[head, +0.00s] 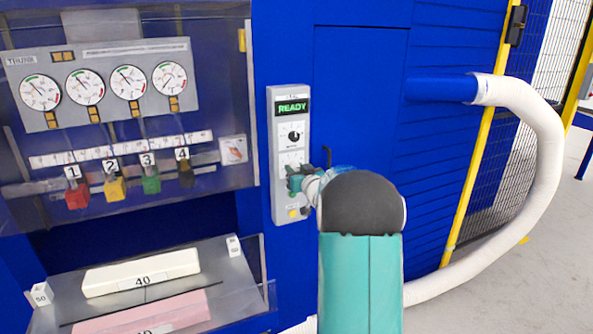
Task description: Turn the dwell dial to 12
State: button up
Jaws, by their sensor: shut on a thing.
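A narrow grey control panel (287,100) is fixed to the blue machine front, with a green READY display (293,107) at its top. An upper dial (294,136) with a black knob sits below the display, uncovered. A lower dial plate (290,158) shows only its upper part. My gripper (296,181) is at this lower dial, shut on its knob, and hides the knob and its pointer. The labels and scale numbers are too small to read, so I cannot tell what the dial is set to.
A yellow button (293,213) sits just below my gripper. To the left are gauges (128,82) and coloured numbered knobs (115,190) behind a clear cover. Foam blocks (142,272) lie on the tray below. A white hose (548,130) curves at the right.

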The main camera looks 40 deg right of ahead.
jog(key=shift+m, duration=0.6)
jog(key=o, duration=1)
jog(key=shift+s, duration=0.15)
jog(key=v, duration=1.3)
jog(key=shift+s+a, duration=0.2)
jog(key=shift+s, duration=0.05)
